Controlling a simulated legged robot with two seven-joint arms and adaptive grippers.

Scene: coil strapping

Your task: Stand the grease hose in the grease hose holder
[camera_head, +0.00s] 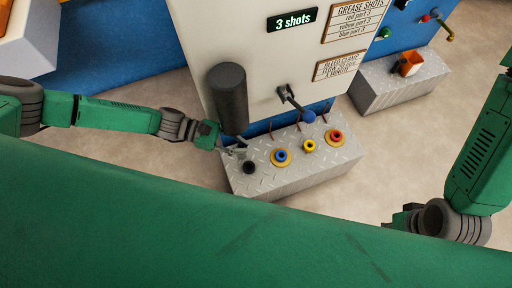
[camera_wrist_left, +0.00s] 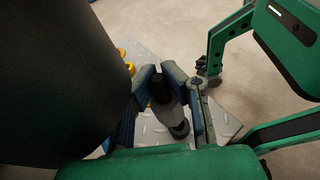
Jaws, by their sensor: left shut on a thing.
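My left gripper (camera_head: 236,150) is low beside the near left end of the tread-plate step. In the left wrist view its fingers (camera_wrist_left: 160,72) are shut on a dark, rounded piece, which I take to be the grease hose (camera_wrist_left: 160,90). A black round socket (camera_head: 249,167), likely the grease hose holder, sits on the step close to the gripper. A dark ring shows just past the held piece in the left wrist view (camera_wrist_left: 181,130). I cannot tell whether they touch. My right gripper (camera_head: 402,219) is at the right, dark and partly hidden, with its fingers unclear.
A tall dark cylinder (camera_head: 228,98) stands close to my left gripper. The tread-plate step (camera_head: 262,184) also carries blue (camera_head: 282,156), yellow (camera_head: 309,146) and red (camera_head: 337,136) ports. A blue-knobbed lever (camera_head: 308,116) juts from the white panel. Another step (camera_head: 385,88) holds an orange container (camera_head: 410,64).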

